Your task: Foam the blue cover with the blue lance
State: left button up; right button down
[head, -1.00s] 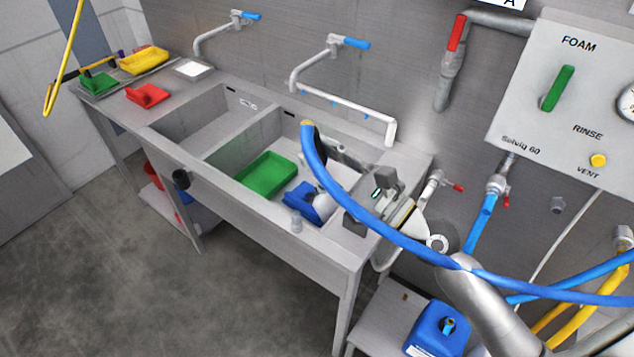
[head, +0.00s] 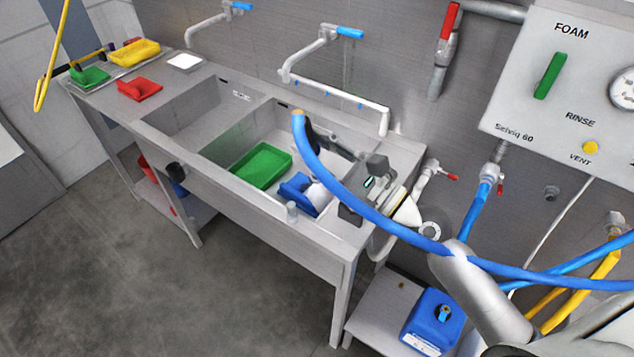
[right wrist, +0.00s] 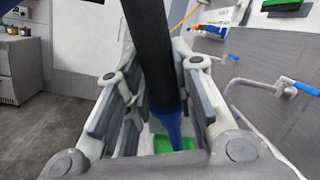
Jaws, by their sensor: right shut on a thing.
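The blue cover (head: 296,188) lies in the right sink basin, beside a green tray. My right gripper (head: 328,142) is above that basin and is shut on the blue lance. In the right wrist view the black grip of the lance (right wrist: 150,50) runs between the fingers and ends in a blue nozzle (right wrist: 171,126). The nozzle points down toward green in the basin. In the head view the blue hose and my wrist hide much of the lance. A pale patch touches the cover's right side; I cannot tell what it is. My left gripper is not in view.
The green tray (head: 262,165) lies in the basin. Taps (head: 332,55) stand along the back wall. The blue hose (head: 352,205) arcs across my right arm. The foam panel (head: 565,90) is at the right, with a blue canister (head: 433,320) below. Floor at left is clear.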

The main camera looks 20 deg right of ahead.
jog(key=shift+f+p+x, duration=0.1)
jog(key=shift+p+x, duration=0.2)
jog(key=shift+x, duration=0.55)
jog(key=shift+f+p+x, duration=0.15)
jog(key=shift+p+x, duration=0.15)
jog(key=shift+x, duration=0.55)
jog(key=f+p+x, duration=0.1)
jog(key=f+x, duration=0.1)
jog(key=x, duration=0.7)
jog(key=shift+w, duration=0.5)
jog(key=shift+a, duration=0.1)
jog(key=c, duration=1.9)
grip_release()
